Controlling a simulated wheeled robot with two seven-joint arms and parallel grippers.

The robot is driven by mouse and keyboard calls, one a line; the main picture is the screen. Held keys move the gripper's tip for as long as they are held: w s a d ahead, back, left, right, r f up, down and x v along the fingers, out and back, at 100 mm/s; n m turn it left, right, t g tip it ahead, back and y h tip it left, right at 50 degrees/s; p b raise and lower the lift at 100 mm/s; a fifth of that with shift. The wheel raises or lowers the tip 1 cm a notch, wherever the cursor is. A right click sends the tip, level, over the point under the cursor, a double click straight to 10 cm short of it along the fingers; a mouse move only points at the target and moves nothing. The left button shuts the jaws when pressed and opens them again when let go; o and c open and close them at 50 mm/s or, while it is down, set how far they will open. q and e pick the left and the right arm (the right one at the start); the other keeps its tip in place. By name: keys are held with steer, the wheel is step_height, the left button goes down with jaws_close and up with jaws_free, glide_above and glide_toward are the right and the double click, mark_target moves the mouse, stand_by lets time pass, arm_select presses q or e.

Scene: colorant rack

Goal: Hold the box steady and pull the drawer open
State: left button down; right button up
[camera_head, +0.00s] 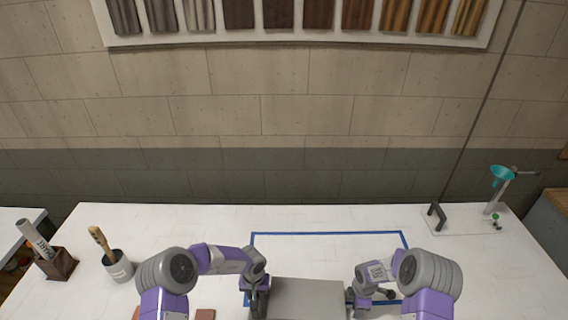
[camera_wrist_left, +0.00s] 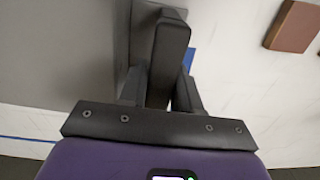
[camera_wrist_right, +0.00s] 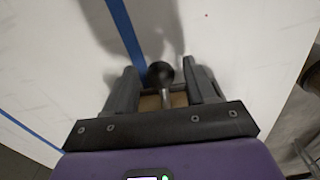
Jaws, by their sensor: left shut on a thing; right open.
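The grey box (camera_head: 308,298) stands at the front of the table, cut off by the bottom edge of the head view. My left gripper (camera_head: 258,298) is at its left side. In the left wrist view its fingers are shut on a dark upright handle (camera_wrist_left: 170,52) beside the box's grey surface (camera_wrist_left: 65,45). My right gripper (camera_head: 362,300) is at the box's right side. In the right wrist view its fingers (camera_wrist_right: 163,88) are open, with a dark round knob (camera_wrist_right: 160,73) on a thin rod between them. A gap shows on each side of the knob. The drawer's front is hidden.
A blue tape outline (camera_head: 330,233) marks the white table around the box. A brush cup (camera_head: 118,266) and a brown holder (camera_head: 56,263) stand at left. A stand with a teal funnel (camera_head: 502,175) is at back right. A brown block (camera_head: 205,315) lies left of the box.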

steer(key=shift+f, duration=0.8)
jaws_close()
steer(key=shift+d, duration=0.1)
steer(key=shift+s+d, duration=0.1)
steer(key=shift+d, duration=1.1)
steer(key=shift+s+d, duration=0.1)
steer(key=shift+d, duration=0.9)
